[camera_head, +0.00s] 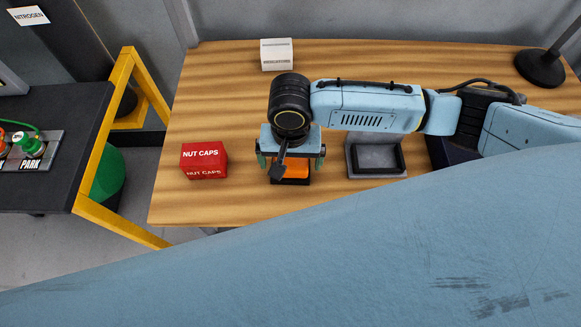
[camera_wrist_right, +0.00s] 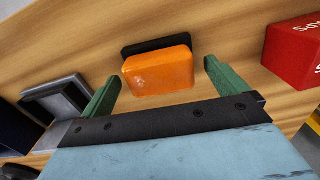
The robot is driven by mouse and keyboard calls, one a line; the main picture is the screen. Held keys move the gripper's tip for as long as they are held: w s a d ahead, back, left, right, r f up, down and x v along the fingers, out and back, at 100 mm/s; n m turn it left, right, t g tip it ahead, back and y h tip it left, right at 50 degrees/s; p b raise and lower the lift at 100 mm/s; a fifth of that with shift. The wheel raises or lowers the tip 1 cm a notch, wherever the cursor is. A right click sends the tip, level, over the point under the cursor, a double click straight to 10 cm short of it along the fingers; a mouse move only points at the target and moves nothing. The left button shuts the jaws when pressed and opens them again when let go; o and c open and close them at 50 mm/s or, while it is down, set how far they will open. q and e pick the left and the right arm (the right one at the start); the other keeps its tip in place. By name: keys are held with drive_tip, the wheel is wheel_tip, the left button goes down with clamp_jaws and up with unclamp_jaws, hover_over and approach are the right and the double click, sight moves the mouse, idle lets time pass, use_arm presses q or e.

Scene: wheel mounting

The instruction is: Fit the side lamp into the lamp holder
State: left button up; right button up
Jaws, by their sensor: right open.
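The side lamp, an orange block on a black base, lies on the wooden table. In the head view the lamp (camera_head: 292,181) shows partly below my right gripper (camera_head: 291,164), which covers the rest. In the right wrist view the lamp (camera_wrist_right: 158,72) lies ahead of the gripper, between the lines of its two green fingers (camera_wrist_right: 161,82). The fingers are open, with a gap to the lamp on both sides. The lamp holder, a grey frame with a dark recess (camera_head: 377,159), stands to the right of the lamp. It also shows at the left of the wrist view (camera_wrist_right: 58,99). My left gripper is out of view.
A red box marked NUT CAPS (camera_head: 204,160) stands left of the lamp. A white box (camera_head: 276,54) stands at the back of the table (camera_head: 225,100). A dark bin (camera_head: 437,152) is right of the holder, partly behind my arm. A black stand (camera_head: 540,68) is at the back right.

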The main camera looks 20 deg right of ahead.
drive_tip(key=shift+f, duration=0.45)
drive_tip(key=c, duration=1.1)
